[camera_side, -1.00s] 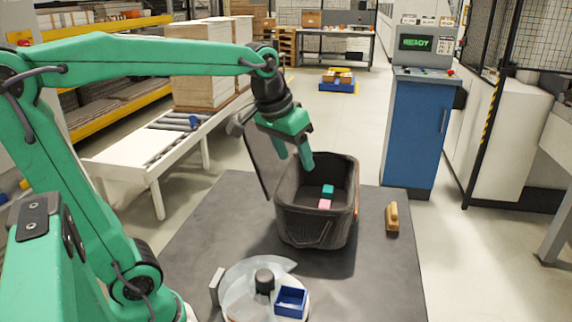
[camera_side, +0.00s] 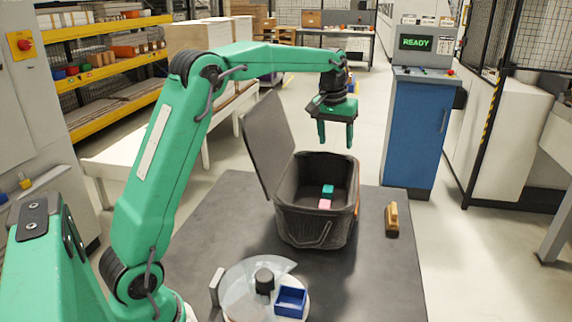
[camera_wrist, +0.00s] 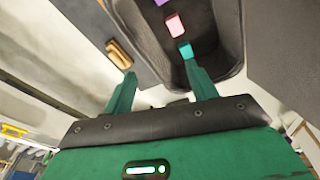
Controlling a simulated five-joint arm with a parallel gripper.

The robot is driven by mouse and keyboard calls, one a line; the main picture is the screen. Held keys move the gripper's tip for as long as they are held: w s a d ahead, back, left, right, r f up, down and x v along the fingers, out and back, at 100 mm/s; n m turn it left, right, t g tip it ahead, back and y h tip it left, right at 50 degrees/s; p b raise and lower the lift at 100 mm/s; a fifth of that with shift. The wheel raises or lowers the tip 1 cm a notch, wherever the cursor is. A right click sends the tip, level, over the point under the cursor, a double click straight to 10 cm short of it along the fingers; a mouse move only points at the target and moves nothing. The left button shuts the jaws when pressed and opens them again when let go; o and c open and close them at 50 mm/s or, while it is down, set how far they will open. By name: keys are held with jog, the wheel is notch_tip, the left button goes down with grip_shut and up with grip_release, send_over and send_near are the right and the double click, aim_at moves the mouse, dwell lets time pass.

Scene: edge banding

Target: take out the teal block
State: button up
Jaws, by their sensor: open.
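The teal block (camera_side: 328,190) lies inside a dark open bin (camera_side: 298,222), beside a pink block (camera_side: 325,204). In the wrist view the teal block (camera_wrist: 185,49) shows near the tip of one finger, with the pink block (camera_wrist: 174,25) beyond it and part of a purple thing (camera_wrist: 161,2) at the top edge. The bin's lid (camera_side: 268,145) stands raised at its left. My gripper (camera_side: 336,146) is open and empty, above the far side of the bin with fingers pointing down. It also shows in the wrist view (camera_wrist: 160,80), its fingers spread apart.
A wooden-handled brush (camera_side: 392,218) lies on the dark mat (camera_side: 385,270) right of the bin. A round clear-topped fixture (camera_side: 240,280) with a small blue tray (camera_side: 291,302) is in front. A blue cabinet (camera_side: 412,130) reading READY stands behind at the right.

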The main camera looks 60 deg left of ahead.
jog(key=w+a+f+n+g, duration=0.1)
jog(key=w+a+f+n, duration=0.1)
jog(key=w+a+f, duration=0.45)
jog(key=n+g, duration=0.1)
send_over(328, 189)
notch_tip(328, 189, down, 10)
jog(key=shift+s+d+r, duration=0.1)
jog(key=shift+d, duration=0.05)
jog(key=shift+a+f, duration=0.2)
jog(key=shift+f, duration=1.5)
jog(key=shift+f, duration=0.1)
jog(key=shift+f, duration=2.55)
jog(key=c, duration=1.1)
